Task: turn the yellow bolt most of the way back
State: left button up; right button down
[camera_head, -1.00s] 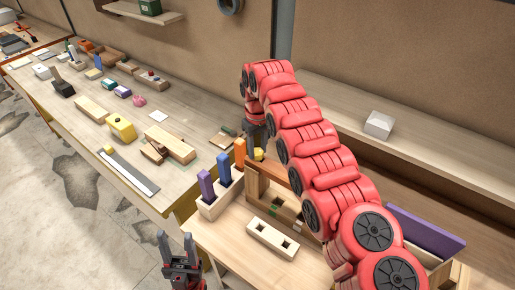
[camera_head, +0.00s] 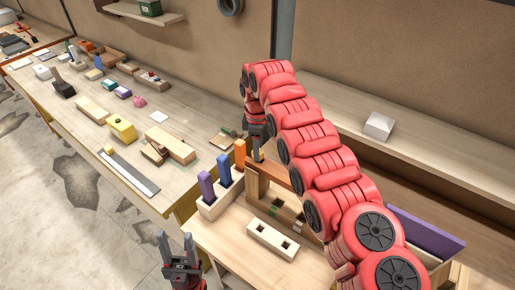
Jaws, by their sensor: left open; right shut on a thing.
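The yellow bolt (camera_head: 261,154) shows only as a small yellow patch under my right gripper (camera_head: 259,148), beside the top of the wooden frame (camera_head: 254,183). My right gripper points down and is shut on the bolt. The fingers and the arm hide most of the bolt, so its turn angle cannot be read. My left gripper (camera_head: 179,250) is open and empty, low in the picture, left of the small bench and apart from everything.
A rack (camera_head: 212,209) with purple, blue and orange upright pieces stands left of the frame. A pale block with two square holes (camera_head: 272,240) lies in front. A purple panel (camera_head: 425,232) stands at right. The long workbench (camera_head: 75,113) holds many blocks and tools.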

jog(key=n, duration=0.4)
jog(key=shift+r, duration=0.15)
jog(key=shift+c, duration=1.8)
grip_release()
